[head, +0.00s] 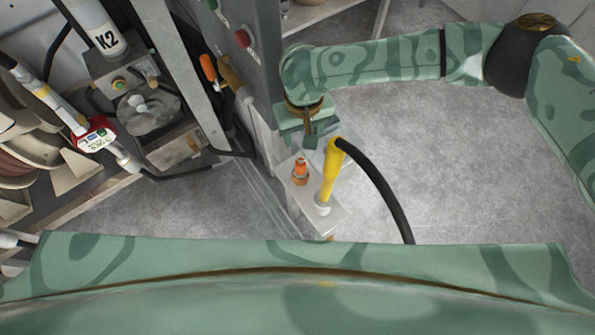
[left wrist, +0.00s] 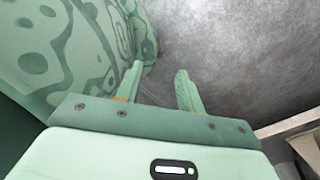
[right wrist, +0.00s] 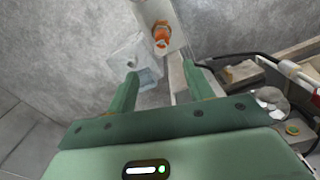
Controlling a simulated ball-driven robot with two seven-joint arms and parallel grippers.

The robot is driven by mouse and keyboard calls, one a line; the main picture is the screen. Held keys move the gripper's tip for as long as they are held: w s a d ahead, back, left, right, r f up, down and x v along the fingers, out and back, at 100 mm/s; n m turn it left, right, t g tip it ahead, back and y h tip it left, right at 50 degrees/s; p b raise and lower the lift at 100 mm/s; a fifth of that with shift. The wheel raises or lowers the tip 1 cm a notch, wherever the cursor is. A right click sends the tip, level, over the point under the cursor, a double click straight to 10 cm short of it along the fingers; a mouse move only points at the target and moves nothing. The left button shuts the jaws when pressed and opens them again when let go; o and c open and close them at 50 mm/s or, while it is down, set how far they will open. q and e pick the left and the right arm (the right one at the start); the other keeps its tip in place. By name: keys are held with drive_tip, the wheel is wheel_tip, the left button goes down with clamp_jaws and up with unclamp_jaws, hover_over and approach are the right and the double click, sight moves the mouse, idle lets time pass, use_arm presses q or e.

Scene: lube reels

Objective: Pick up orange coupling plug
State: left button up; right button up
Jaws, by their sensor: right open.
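The orange coupling plug (head: 299,171) stands on a small pale shelf (head: 302,198) in the head view. In the right wrist view the plug (right wrist: 161,38) is near the top, beyond the fingertips. My right gripper (head: 309,139) is open and empty, a little above the plug in the head picture and apart from it. In the right wrist view my right gripper (right wrist: 160,76) shows a wide gap between its fingers. My left gripper (left wrist: 158,76) is open and empty over grey floor in the left wrist view; it is outside the head view.
A yellow-handled nozzle (head: 331,170) with a black hose (head: 382,185) stands just right of the plug. A grey post (head: 245,85) with buttons and another orange-handled item (head: 208,68) are at left. Hose reels (head: 30,140) fill the far left. Floor at right is clear.

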sight(301, 161)
drive_tip(key=f+b, duration=0.1)
drive_tip(key=f, duration=0.2)
drive_tip(key=f+b, duration=0.2)
drive_tip(key=f, duration=0.2)
drive_tip(key=f+b, duration=0.2)
drive_tip(key=f, duration=0.2)
drive_tip(key=shift+a+f, duration=0.15)
drive_tip(key=shift+a, duration=0.1)
drive_tip(key=shift+f, duration=0.4)
drive_tip(key=shift+d+f+b, duration=0.1)
drive_tip(key=shift+f+b, duration=0.25)
wheel_tip(301, 161, down, 4)
drive_tip(key=b, duration=0.2)
drive_tip(key=shift+s+b, duration=0.15)
drive_tip(key=shift+b, duration=0.15)
drive_tip(key=shift+f, duration=0.4)
use_arm(q)
drive_tip(key=s+f, duration=0.3)
drive_tip(key=f, duration=0.5)
drive_tip(key=shift+a+f+g, duration=0.15)
drive_tip(key=shift+f+g, duration=0.15)
drive_tip(key=shift+g, duration=0.1)
use_arm(e)
drive_tip(key=shift+r, duration=0.15)
use_arm(q)
drive_tip(key=shift+s+a, duration=0.1)
use_arm(e)
clamp_jaws()
